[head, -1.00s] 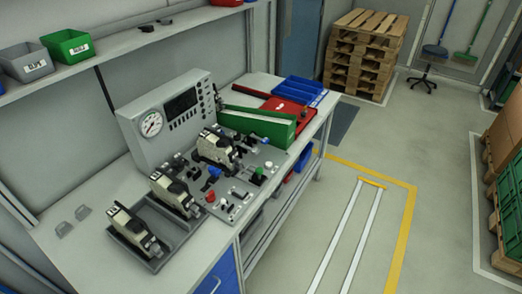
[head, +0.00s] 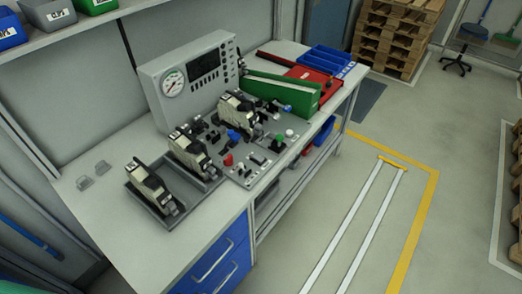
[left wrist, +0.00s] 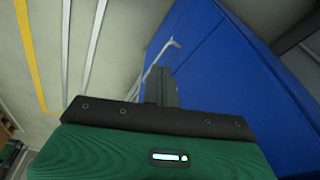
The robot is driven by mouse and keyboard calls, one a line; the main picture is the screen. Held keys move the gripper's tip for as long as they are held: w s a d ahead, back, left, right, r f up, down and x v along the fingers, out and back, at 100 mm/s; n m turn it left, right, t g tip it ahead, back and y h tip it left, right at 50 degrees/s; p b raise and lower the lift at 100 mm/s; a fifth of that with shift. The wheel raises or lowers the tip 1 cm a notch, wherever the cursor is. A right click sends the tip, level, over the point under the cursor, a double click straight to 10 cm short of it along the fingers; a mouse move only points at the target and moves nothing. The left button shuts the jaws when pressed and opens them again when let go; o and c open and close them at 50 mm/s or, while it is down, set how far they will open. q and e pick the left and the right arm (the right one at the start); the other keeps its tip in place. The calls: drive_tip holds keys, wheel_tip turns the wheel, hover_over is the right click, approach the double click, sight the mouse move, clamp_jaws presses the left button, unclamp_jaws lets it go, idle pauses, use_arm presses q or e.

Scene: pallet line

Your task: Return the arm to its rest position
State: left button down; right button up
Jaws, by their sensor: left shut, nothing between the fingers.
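My left gripper (left wrist: 160,88) shows in the left wrist view, with dark fingers shut together and nothing between them. Behind its dark palm is my green wrist housing. The fingers point towards a blue drawer cabinet (left wrist: 225,75) with a pale handle (left wrist: 160,55). I cannot tell how far the fingertips are from the cabinet front. Neither of my arms shows in the head view. My right gripper is in no view.
The workbench (head: 105,215) carries a gauge panel (head: 208,75), several black-and-white devices, a green bin (head: 285,95) and a red tray (head: 318,82). The blue cabinet (head: 222,262) is below its front edge. Open floor (head: 300,235) lies to the right, with pallets (head: 398,35) behind.

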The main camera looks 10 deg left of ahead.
use_arm(q)
drive_tip(key=s+a+f+b, duration=0.1)
drive_tip(key=s+f, duration=0.9)
drive_tip(key=f, duration=0.2)
drive_tip(key=s+a+f+g+b, duration=0.1)
drive_tip(key=s+a+f+b, duration=0.1)
drive_tip(key=s+f, duration=0.8)
wheel_tip(320, 180, down, 3)
drive_tip(key=shift+a+f, duration=0.1)
drive_tip(key=shift+a, duration=0.2)
drive_tip(key=shift+w, duration=0.1)
